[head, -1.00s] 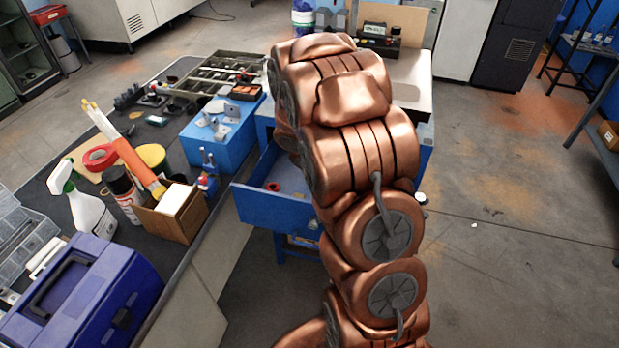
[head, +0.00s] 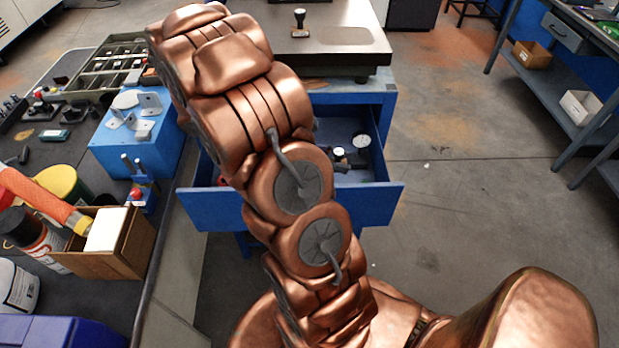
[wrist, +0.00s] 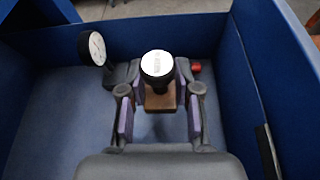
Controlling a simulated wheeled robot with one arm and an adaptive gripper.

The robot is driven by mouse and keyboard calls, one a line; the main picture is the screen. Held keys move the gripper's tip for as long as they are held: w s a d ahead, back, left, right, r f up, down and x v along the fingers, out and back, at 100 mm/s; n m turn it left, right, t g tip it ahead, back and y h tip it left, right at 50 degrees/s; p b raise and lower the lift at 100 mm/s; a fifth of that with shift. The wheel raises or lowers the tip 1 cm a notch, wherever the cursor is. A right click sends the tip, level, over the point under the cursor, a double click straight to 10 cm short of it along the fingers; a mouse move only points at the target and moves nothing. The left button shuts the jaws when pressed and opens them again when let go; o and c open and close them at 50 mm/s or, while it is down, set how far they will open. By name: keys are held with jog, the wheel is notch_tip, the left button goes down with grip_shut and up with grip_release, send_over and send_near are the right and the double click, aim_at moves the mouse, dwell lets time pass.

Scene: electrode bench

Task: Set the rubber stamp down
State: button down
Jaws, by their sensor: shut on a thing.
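The rubber stamp (wrist: 160,100) has a black handle with a round white label on top and a wooden base. In the wrist view it is upright between the purple pads of my gripper (wrist: 160,88), which is shut on it. They are inside the open blue drawer (head: 384,197). I cannot tell whether the base touches the drawer floor. In the head view my arm hides most of the gripper. A second thing with a black handle and a wood-coloured base (head: 300,32) stands on the dark plate above the drawer.
A white-faced dial gauge (wrist: 97,47) is left of the stamp in the wrist view. A small red thing (wrist: 195,68) is right of it. Drawer walls rise close around. The bench at left holds a blue block (head: 110,160) and a cardboard box (head: 137,250).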

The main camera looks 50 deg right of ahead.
jog(key=shift+f+p, duration=0.65)
jog(key=shift+f, duration=3.85)
jog(key=c, duration=0.8)
grip_release()
jog(key=b+v, duration=0.1)
jog(key=v, duration=1.1)
jog(key=shift+b, duration=0.4)
jog(key=shift+r, duration=0.15)
